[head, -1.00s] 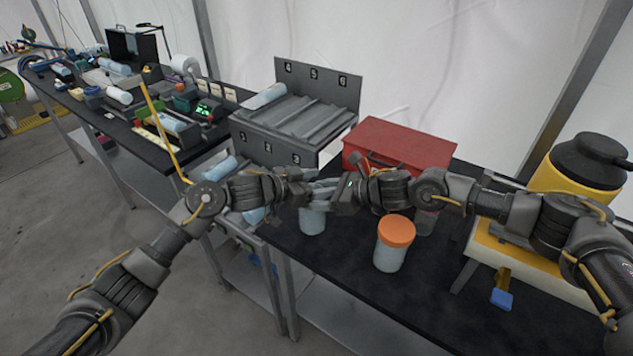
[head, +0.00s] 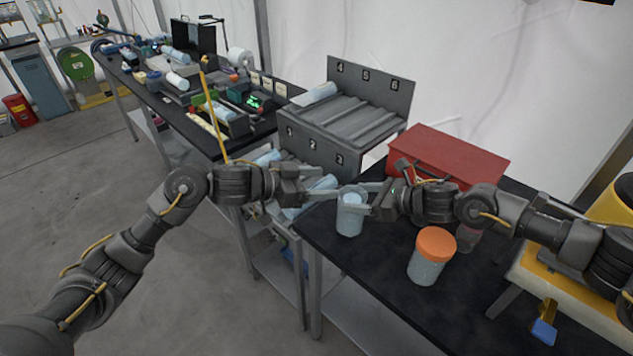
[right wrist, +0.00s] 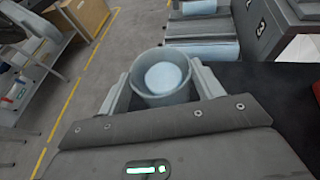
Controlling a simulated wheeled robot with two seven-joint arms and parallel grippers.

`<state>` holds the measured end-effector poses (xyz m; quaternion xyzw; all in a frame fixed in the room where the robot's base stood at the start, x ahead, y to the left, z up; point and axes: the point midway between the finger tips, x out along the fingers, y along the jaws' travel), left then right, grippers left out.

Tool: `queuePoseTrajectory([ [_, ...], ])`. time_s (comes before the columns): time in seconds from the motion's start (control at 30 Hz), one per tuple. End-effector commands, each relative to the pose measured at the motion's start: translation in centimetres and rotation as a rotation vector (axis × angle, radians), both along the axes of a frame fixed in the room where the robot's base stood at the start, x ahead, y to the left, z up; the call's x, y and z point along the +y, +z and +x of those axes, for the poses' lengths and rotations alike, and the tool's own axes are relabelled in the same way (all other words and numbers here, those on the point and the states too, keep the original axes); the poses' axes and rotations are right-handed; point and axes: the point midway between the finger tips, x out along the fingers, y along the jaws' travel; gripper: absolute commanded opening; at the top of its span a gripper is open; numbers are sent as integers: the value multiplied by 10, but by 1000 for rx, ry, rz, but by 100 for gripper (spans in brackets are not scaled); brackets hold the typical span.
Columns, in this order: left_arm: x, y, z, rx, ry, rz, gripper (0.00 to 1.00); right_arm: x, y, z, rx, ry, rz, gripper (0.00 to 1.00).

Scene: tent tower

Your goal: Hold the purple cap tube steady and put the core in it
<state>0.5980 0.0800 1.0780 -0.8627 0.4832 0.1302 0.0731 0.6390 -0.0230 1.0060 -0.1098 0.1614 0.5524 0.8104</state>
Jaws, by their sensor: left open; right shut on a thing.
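The clear tube (head: 349,222) stands upright, uncapped, at the left edge of the black table. In the right wrist view the tube (right wrist: 138,98) sits between my right fingers, with the pale core (right wrist: 166,77) inside its mouth. How deep the core sits cannot be told. My right gripper (head: 361,199) is shut on the tube; it also shows in the right wrist view (right wrist: 162,92). My left gripper (head: 326,191) is open and empty, just left of the tube's rim.
An orange-capped jar (head: 428,270) stands on the black table (head: 370,290), right of the tube. A red case (head: 455,160) lies behind my right gripper. A numbered rack (head: 350,120) stands behind left.

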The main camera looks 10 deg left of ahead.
Motion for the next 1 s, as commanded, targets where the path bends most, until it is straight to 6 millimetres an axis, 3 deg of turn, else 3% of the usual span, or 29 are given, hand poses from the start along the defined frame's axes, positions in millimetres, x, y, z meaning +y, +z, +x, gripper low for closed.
queuePoseTrajectory([
  [0.4, 2, 0, -1, 1, 0, 0, 66, 0, 0, 0, -1, -1, 1, 44],
  [0.43, 2, 1, -1, 1, 0, 0, 66, 0, 1, 1, -2, -1, 1, 70],
  [0.6, 2, 1, -1, 0, 0, 0, 66, 0, 1, 0, -2, -1, 1, 91],
  [1.0, 2, 0, -1, 0, 0, 0, 66, -10, 4, -3, 0, -2, 0, 91],
])
